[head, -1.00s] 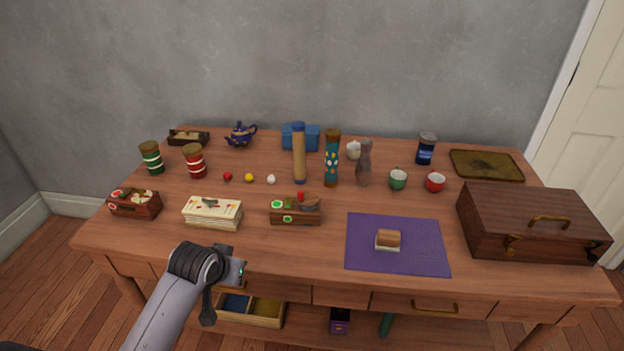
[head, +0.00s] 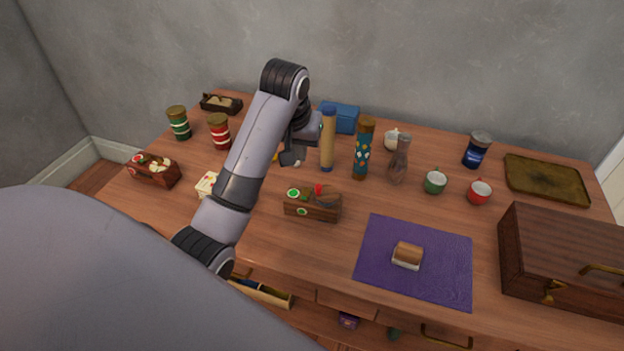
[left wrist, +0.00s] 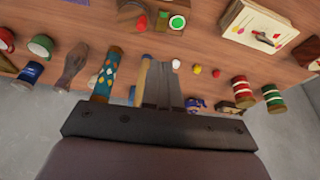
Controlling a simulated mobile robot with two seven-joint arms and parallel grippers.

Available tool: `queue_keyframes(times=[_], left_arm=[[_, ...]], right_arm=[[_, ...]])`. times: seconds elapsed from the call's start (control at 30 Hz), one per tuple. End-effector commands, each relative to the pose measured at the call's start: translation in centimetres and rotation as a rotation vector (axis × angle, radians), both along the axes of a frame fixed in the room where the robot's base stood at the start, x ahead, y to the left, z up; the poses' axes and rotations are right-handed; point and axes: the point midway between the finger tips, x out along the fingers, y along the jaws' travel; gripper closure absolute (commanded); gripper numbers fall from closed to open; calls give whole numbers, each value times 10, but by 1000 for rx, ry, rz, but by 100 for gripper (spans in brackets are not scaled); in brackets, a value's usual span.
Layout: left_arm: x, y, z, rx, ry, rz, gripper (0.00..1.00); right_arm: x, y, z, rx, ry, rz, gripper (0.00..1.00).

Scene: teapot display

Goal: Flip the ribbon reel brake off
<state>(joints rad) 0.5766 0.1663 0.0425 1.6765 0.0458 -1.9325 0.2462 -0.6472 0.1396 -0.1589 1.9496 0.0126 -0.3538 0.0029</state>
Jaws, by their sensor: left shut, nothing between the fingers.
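A small wooden box (head: 312,209) stands mid-table, with green discs, a small red upright part and a rounded brown piece. It may be the ribbon reel, but I cannot tell where its brake is or how it is set. It also shows at the top of the left wrist view (left wrist: 168,30). My left gripper (head: 292,158) is shut and empty, behind that box and just left of the tan cylinder (head: 327,145). Its fingers (left wrist: 163,68) point over the table in the left wrist view. My right gripper is out of view.
A patterned teal cylinder (head: 362,152) and a grey figure (head: 398,160) stand right of the tan cylinder. A cream box (head: 206,186) is partly hidden by my arm. A purple mat (head: 380,270) and a wooden case (head: 560,260) lie at the right.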

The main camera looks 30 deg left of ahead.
Motion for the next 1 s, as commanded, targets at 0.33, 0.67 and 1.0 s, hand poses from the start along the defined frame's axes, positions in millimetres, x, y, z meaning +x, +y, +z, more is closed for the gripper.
queue_keyframes(times=[0.33,0.67,1.0], left_arm=[[3,1,-10,1,2,-1,100],[22,8,-69,1,5,0,100],[34,12,-121,1,2,-1,100]], right_arm=[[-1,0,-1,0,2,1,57],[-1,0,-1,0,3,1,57],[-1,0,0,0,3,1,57]])
